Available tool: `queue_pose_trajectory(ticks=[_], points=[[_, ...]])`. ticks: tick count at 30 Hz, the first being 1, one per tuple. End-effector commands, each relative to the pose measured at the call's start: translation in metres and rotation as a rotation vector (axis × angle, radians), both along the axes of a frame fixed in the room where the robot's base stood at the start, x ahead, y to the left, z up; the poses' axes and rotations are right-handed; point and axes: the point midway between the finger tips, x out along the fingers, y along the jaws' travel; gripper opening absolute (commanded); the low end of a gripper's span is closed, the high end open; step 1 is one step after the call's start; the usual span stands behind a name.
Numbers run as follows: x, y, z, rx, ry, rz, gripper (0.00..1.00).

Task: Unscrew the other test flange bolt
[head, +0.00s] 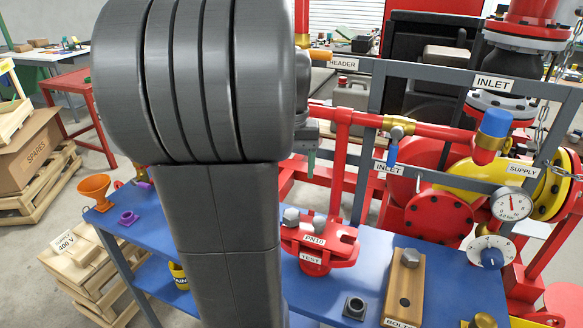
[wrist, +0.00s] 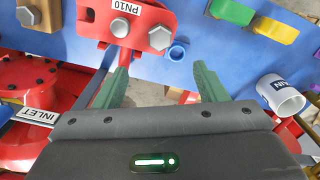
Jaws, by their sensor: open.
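The red test flange (head: 318,262), labelled PN10 and TEST, stands on the blue bench. In the head view one green fingertip (head: 311,163) shows above the flange. My arm hides part of the bench.
A wooden bolt block (head: 415,285) holds one bolt (head: 410,257) and has an open hole. A dark square part (head: 355,307) lies left of it. Red piping (head: 430,131) and a grey frame (head: 440,83) stand behind. An orange funnel (head: 94,190) sits at the bench's left.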

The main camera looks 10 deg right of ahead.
Motion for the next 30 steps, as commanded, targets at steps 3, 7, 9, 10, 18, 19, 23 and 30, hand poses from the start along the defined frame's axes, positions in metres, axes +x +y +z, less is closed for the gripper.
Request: queue_pose_trajectory(ticks=[3,7,9,10,18,19,23,30], points=[[0.000,0.000,-0.002,0.000,0.000,-0.042,0.66],[0.000,0.000,-0.012,0.000,0.001,-0.049,0.66],[0.000,0.000,-0.022,0.000,0.002,-0.048,0.66],[-0.001,0.000,-0.027,0.001,0.003,-0.048,0.66],[-0.001,0.000,-0.081,0.001,0.004,-0.046,0.66],[-0.001,0.000,-0.087,0.000,0.005,-0.046,0.66],[-0.001,0.000,-0.110,0.001,0.004,-0.046,0.66],[0.000,0.000,-0.134,0.000,0.000,-0.046,0.66]])
